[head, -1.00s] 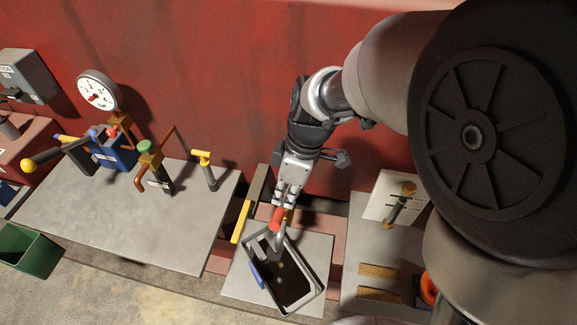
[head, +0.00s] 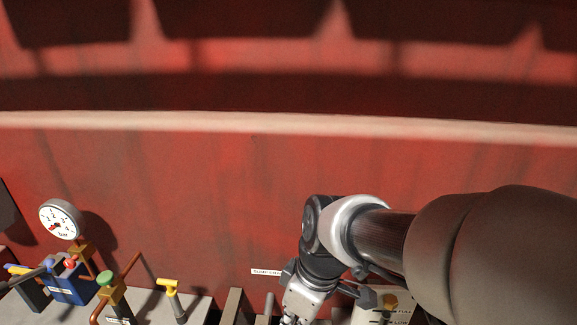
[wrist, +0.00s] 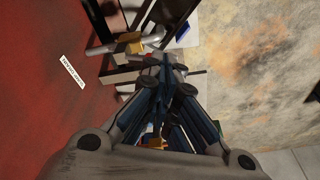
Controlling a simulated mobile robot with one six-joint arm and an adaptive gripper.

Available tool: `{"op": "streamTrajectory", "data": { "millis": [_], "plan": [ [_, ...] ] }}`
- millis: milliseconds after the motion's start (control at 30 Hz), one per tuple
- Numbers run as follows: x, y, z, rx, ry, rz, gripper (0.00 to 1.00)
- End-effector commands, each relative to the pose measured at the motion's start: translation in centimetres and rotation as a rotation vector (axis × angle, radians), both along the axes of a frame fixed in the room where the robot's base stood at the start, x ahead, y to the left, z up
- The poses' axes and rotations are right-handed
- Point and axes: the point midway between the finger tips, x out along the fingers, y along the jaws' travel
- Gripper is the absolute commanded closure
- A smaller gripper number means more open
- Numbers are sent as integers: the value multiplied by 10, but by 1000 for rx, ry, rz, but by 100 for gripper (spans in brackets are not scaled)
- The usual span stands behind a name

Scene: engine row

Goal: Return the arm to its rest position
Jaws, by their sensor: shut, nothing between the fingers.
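My gripper (head: 291,319) is at the bottom edge of the head view, in front of the red wall, with its fingertips at or just past the picture's edge. My arm reaches to it from the lower right. In the wrist view my gripper (wrist: 165,80) points away from the camera, its fingers drawn together with nothing seen between them. Small coloured parts show behind the finger links, too hidden to name.
The red wall (head: 180,160) fills most of the head view. A pressure gauge (head: 60,219), a blue block (head: 72,286), a green-topped valve (head: 106,280) and a yellow-handled valve (head: 169,288) stand lower left. Concrete floor (wrist: 255,70) lies right in the wrist view.

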Motion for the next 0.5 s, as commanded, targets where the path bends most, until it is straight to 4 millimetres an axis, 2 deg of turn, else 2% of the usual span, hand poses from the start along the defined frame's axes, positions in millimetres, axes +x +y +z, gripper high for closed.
{"op": "streamTrajectory", "data": {
  "millis": [33,200,333,500],
  "plan": [
    [-10,-19,13,2,-28,-109,100],
    [-49,-71,38,16,-97,-495,100],
    [-79,-102,45,40,-146,-758,100],
    [-103,-124,46,73,-194,-979,100]
  ]
}}
